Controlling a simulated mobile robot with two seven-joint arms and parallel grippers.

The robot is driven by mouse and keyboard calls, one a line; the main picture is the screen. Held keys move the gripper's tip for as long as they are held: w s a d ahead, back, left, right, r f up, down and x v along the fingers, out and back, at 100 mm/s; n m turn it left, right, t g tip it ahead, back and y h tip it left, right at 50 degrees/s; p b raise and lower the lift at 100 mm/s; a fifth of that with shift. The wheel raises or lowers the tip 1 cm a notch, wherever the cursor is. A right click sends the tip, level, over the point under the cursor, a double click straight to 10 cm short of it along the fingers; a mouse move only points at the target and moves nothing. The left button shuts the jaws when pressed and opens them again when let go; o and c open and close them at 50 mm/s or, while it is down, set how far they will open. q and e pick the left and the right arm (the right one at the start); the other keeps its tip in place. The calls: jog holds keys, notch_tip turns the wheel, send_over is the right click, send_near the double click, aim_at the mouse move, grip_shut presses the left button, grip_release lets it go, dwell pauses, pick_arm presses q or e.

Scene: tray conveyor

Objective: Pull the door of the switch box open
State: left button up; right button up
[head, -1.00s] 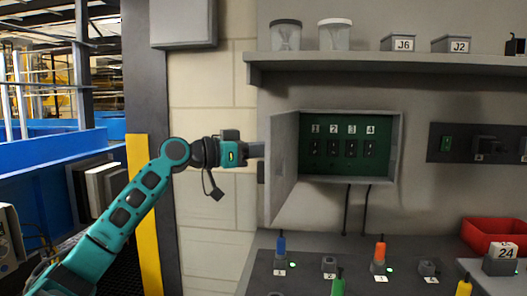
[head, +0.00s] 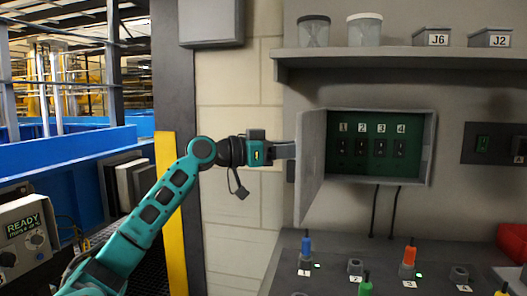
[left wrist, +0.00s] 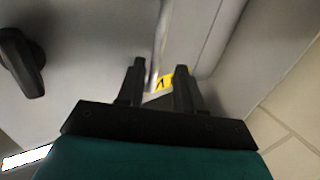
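The grey switch box (head: 430,150) is on the wall, its green inside and several numbered black switches in plain view. Its door (head: 312,160) stands swung wide out at the left side of the box. My left gripper (head: 290,150) is level with the box, just left of the door, its tips at or behind the door's edge; contact cannot be told. In the left wrist view its two black fingers (left wrist: 159,80) are apart, with a grey surface and yellow label beyond. A black handle-like part (left wrist: 22,62) shows at the left there. My right gripper is not in view.
A shelf (head: 400,60) with jars and small labelled boxes runs above the switch box. A grey panel (head: 335,275) with coloured levers lies below. A yellow post (head: 170,220) stands left, behind my left arm. A red bin (head: 512,242) is at the right edge.

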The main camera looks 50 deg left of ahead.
pick_arm(q)
jog(key=b+v, duration=0.1)
jog(key=v, duration=1.1)
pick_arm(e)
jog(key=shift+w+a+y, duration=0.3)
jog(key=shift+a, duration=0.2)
pick_arm(q)
jog(key=shift+w+a, duration=0.1)
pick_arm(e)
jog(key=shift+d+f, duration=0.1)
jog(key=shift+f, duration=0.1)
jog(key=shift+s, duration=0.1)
